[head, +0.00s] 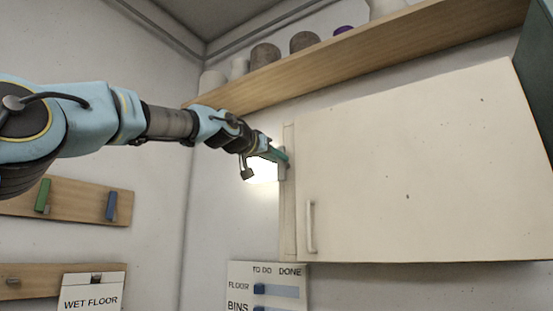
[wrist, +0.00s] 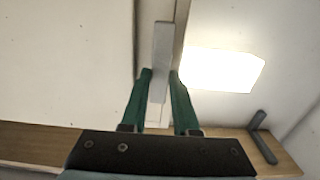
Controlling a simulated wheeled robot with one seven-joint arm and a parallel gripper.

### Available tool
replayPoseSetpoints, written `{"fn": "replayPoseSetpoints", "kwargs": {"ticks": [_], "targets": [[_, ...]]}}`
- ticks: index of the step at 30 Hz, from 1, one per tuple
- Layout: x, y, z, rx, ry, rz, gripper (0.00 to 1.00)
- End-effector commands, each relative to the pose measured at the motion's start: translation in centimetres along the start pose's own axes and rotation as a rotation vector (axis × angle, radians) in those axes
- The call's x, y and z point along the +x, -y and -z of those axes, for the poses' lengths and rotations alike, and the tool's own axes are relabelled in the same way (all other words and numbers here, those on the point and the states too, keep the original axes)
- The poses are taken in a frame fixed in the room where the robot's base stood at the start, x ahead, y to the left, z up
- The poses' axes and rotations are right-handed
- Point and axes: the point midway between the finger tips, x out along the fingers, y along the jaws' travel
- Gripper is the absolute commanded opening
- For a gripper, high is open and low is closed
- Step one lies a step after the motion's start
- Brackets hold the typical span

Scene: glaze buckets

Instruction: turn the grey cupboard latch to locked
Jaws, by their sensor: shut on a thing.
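The grey latch (head: 282,164) is a slim bar at the left edge of the cream cupboard (head: 410,165), near the top of the narrow side strip. It stands about upright, roughly along the door edge. In the wrist view the latch (wrist: 162,42) runs between my two green fingers. My gripper (head: 284,157) reaches it from the left, with one finger on each side in the wrist view (wrist: 160,75), shut on the bar. The fingers and the small size hide part of the latch in the head view. I see no lock marking.
A wooden shelf (head: 350,57) with several pots runs above the cupboard. The door is shut, with a pale handle (head: 310,227) low on its left. A bright white patch (wrist: 222,68) lies beside the latch. A TO DO/DONE board (head: 268,288) hangs below.

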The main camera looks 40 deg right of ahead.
Motion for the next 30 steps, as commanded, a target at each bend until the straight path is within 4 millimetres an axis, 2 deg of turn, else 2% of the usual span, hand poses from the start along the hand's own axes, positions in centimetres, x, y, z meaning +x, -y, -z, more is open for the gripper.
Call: {"fn": "replayPoseSetpoints", "kwargs": {"ticks": [8,14,30], "targets": [[0.00,-0.04,-0.03,0.023,-0.001,0.000,0.00],[0.02,-0.18,-0.19,0.112,-0.001,-0.001,0.00],[0.03,-0.61,-0.41,0.593,0.000,0.000,0.00]]}}
